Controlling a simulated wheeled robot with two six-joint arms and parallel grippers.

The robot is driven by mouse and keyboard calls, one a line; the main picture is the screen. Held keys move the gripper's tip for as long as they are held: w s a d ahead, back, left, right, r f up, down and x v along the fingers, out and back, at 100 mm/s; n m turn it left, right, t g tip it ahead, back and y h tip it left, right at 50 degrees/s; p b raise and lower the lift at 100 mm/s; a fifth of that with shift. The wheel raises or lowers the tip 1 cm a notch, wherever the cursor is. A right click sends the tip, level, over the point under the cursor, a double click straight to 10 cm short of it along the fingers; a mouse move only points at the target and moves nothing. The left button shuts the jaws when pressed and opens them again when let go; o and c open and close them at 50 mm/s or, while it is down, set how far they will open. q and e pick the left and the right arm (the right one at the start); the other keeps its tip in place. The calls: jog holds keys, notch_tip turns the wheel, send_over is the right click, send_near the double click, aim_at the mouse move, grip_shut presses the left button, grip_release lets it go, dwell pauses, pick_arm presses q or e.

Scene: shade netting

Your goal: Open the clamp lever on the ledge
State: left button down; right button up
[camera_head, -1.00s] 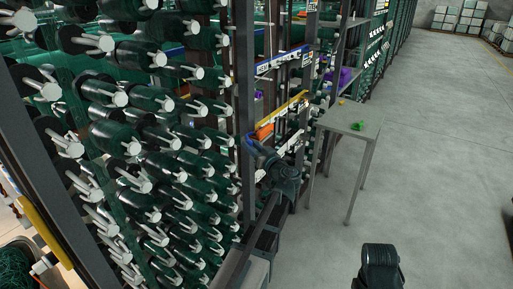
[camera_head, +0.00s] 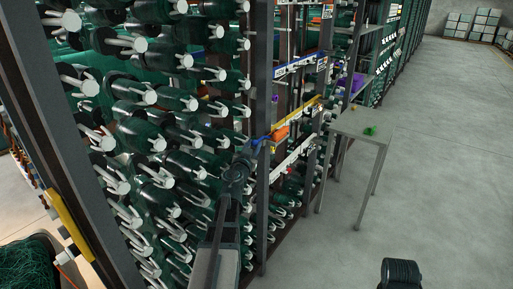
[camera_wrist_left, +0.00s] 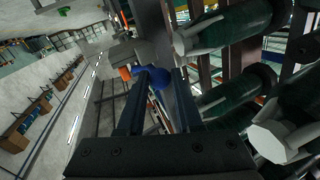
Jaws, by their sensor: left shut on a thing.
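A blue lever-like part (camera_head: 261,139) shows beside an orange block (camera_head: 281,132) at the yellow ledge (camera_head: 299,116) in the head view. My left gripper (camera_head: 251,147) reaches it from the near left and is shut on the blue part. In the left wrist view, the blue part (camera_wrist_left: 152,80) lies between the two dark fingers of my left gripper (camera_wrist_left: 159,76), with the orange block (camera_wrist_left: 125,73) just left of it. The fingers cover part of the blue piece, so its full shape and angle are hidden.
Racks of green spools (camera_head: 150,125) with pale prongs stand close to my left arm. A dark upright post (camera_head: 263,75) stands beside the gripper. A small grey table (camera_head: 350,125) with a green object (camera_head: 370,131) stands right of the ledge. The floor at right is clear.

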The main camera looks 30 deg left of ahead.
pick_arm(q)
jog(key=shift+a+m+h, duration=0.3)
jog(key=shift+h, duration=0.1)
jog(key=c, duration=0.9)
grip_release()
jog(key=shift+o, duration=0.2)
